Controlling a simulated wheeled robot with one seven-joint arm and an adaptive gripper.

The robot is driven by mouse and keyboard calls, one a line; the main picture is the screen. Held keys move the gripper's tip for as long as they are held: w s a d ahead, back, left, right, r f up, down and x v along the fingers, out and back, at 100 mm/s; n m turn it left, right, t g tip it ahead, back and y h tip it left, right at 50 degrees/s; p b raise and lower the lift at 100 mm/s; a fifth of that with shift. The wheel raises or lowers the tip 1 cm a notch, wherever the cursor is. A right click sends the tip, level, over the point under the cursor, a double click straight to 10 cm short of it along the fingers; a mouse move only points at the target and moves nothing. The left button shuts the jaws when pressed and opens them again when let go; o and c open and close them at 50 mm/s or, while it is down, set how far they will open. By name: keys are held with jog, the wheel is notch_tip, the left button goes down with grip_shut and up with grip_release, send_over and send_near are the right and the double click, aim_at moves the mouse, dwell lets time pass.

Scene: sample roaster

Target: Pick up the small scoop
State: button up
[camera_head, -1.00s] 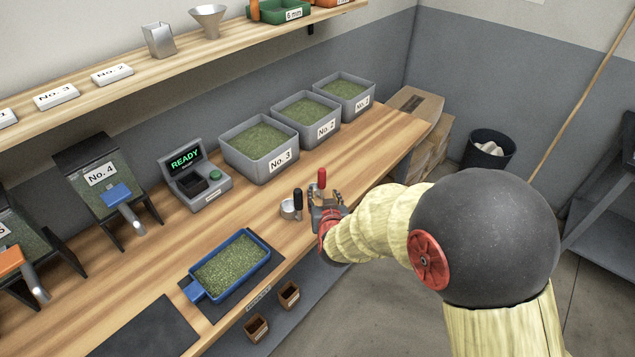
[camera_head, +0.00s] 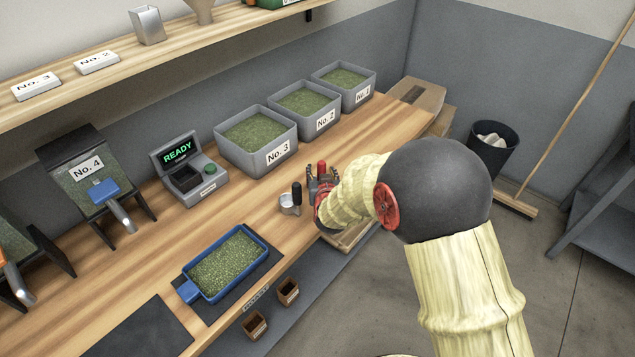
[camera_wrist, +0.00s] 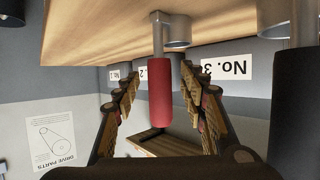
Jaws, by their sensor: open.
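My gripper (camera_head: 321,187) is open around the handle, with gaps visible on both sides. My wrist hides part of the scoop in the head view. A second scoop with a black handle (camera_head: 297,193) and a wider metal cup (camera_head: 288,205) stands just left of it.
Grey bins of green beans, No. 3 (camera_head: 256,140) nearest, stand behind. A blue tray of beans (camera_head: 227,264) sits on a dark mat to the left. The READY scale (camera_head: 187,172) stands further back. Bare counter lies between the scale and the tray.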

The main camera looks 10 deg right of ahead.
grip_shut()
dwell(0.5)
jog(key=shift+r, duration=0.1)
